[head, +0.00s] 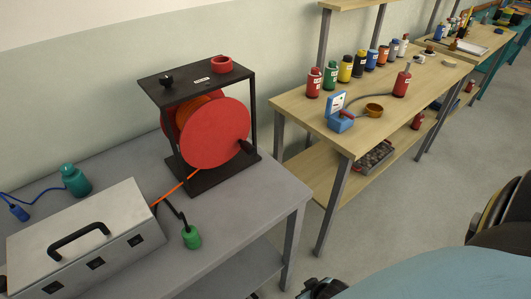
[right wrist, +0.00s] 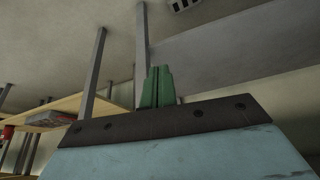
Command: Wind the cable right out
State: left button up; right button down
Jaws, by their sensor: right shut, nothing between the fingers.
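A red cable reel (head: 214,134) stands upright in a black frame (head: 195,83) on the grey bench. Orange cable (head: 182,186) is wound on its drum. A taut-looking run goes down to the left, toward the grey metal case (head: 85,243). A dark crank handle (head: 249,151) sticks out at the right of the red disc. A black knob (head: 166,81) and a red ring (head: 221,64) are on the frame's top plate. My right gripper (right wrist: 157,73) has its green fingers together and empty, below bench level, away from the reel. My left gripper is not in view.
A teal bottle (head: 75,180) and a green weight-like object (head: 192,237) stand by the case. A wooden bench (head: 290,101) with several bottles, a blue box (head: 340,121) and a crate below is at right.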

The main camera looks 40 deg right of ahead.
jog(key=w+r+m+t+b, duration=0.1)
jog(key=w+r, duration=0.3)
jog(key=r, duration=0.4)
jog(key=w+r+m+t+b, duration=0.1)
jog(key=w+r, duration=0.3)
jog(key=r, duration=0.4)
jog(key=w+d+r+m+t+b, duration=0.1)
jog(key=w+r+t, duration=0.2)
jog(key=r, duration=0.5)
jog(key=shift+w+r, duration=0.15)
jog(key=shift+w, duration=0.25)
jog(key=w+d+r+m+t+y, duration=0.1)
jog(key=w+d+r+m+t, duration=0.1)
jog(key=w+d+r+t, duration=0.35)
jog(key=w+d+r+m+t+y, duration=0.2)
jog(key=w+r, duration=0.1)
jog(key=r, duration=0.5)
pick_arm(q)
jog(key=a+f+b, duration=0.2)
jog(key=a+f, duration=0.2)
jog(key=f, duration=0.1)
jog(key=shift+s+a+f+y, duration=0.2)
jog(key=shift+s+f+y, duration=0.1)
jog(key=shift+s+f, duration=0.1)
pick_arm(e)
jog(key=w+a+f, duration=0.3)
jog(key=w+a, duration=0.1)
jog(key=w, duration=0.6)
jog(key=shift+m, duration=0.3)
